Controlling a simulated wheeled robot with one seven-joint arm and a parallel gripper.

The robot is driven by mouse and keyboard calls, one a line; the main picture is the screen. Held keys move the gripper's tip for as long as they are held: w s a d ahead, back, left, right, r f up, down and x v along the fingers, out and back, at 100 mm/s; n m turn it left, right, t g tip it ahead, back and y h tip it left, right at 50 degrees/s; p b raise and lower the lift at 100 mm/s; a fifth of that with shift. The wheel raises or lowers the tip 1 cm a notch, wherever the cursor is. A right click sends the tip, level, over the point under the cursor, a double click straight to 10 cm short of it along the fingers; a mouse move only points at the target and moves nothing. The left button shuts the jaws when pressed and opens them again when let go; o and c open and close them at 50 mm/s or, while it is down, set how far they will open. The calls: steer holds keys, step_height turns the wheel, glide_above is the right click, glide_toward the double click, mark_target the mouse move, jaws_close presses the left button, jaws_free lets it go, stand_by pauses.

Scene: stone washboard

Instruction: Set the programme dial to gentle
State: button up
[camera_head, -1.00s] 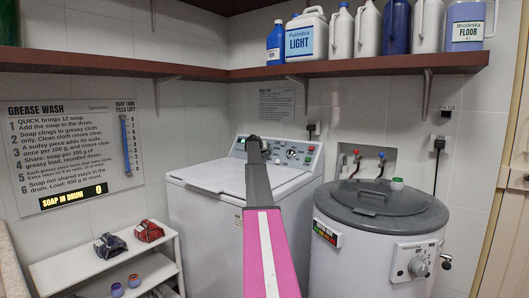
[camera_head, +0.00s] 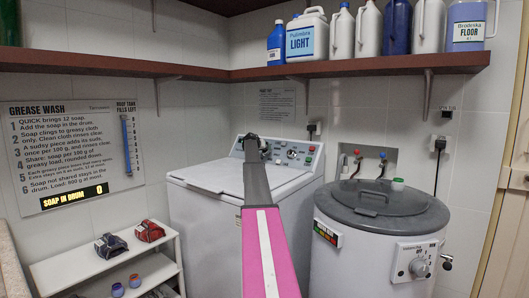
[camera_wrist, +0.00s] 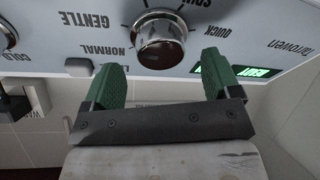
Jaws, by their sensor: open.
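The programme dial (camera_wrist: 160,40), a round silver knob, is on the grey control panel in the wrist view, which shows it upside down. The labels GENTLE, NORMAL and QUICK stand around it. I cannot tell which label its pointer is at. My gripper (camera_wrist: 166,82) is open, its two green fingers apart with nothing between them. The fingers lie just short of the dial, one to each side. In the head view my gripper (camera_head: 252,146) is at the panel of the white washing machine (camera_head: 215,195) and hides part of it.
Another knob (camera_wrist: 5,35), near a COLD label, is at the wrist view's left edge. A lit green display (camera_wrist: 240,72) is beside the right finger. A grey-lidded tub (camera_head: 345,235) stands right of the machine. A shelf (camera_head: 360,67) with bottles is above.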

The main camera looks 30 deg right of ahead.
steer(key=v, duration=0.7)
steer(key=shift+s+a, duration=0.1)
